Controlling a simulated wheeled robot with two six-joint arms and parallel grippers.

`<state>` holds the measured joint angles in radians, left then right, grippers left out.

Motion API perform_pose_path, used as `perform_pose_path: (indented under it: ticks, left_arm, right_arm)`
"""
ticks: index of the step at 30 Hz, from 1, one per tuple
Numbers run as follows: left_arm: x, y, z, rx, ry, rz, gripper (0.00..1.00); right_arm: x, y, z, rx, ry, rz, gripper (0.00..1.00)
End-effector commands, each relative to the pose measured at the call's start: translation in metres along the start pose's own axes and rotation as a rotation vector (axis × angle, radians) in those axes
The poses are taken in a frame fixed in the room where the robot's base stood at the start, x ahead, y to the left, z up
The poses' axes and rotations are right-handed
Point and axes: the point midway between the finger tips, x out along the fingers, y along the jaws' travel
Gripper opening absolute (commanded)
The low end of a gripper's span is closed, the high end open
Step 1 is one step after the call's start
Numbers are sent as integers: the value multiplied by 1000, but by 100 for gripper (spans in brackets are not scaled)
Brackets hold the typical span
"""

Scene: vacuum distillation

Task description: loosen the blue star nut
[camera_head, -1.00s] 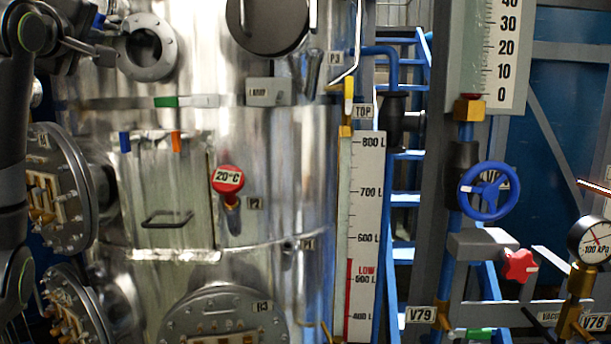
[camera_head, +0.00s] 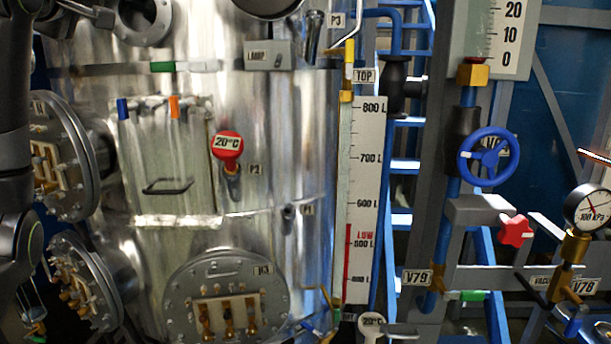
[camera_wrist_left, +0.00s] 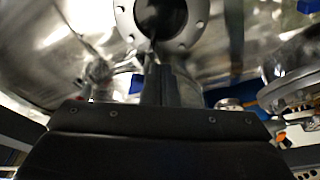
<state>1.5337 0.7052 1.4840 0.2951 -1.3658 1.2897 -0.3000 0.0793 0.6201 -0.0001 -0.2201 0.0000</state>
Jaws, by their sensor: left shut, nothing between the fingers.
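My left gripper (camera_head: 101,16) is at the top left in the head view, in front of the steel vessel, partly cut off by the top edge. In the left wrist view its dark fingers (camera_wrist_left: 158,72) are shut with nothing between them and point toward a round flange (camera_wrist_left: 160,18) with bolt holes. A small blue part (camera_wrist_left: 136,84) shows just left of the fingers; I cannot tell whether it is the blue star nut. No star-shaped blue nut is clearly visible in the head view. My right gripper is out of view.
The steel vessel (camera_head: 275,150) has bolted side ports (camera_head: 68,150) near my left arm. A red dial (camera_head: 228,145), level scale (camera_head: 364,190), blue handwheel (camera_head: 488,157), red star knob (camera_head: 516,230) and pressure gauge (camera_head: 588,207) stand to the right.

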Motion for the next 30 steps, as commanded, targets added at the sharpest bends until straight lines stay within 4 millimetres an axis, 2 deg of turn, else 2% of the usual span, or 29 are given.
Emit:
perform_pose_path:
  ticks: [14, 30]
  left_arm:
    - [-1, 4, -2, 0, 5, 3, 0]
    - [-1, 19, 1, 0, 4, 3, 0]
  right_arm:
    - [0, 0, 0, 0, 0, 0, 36]
    - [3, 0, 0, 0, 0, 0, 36]
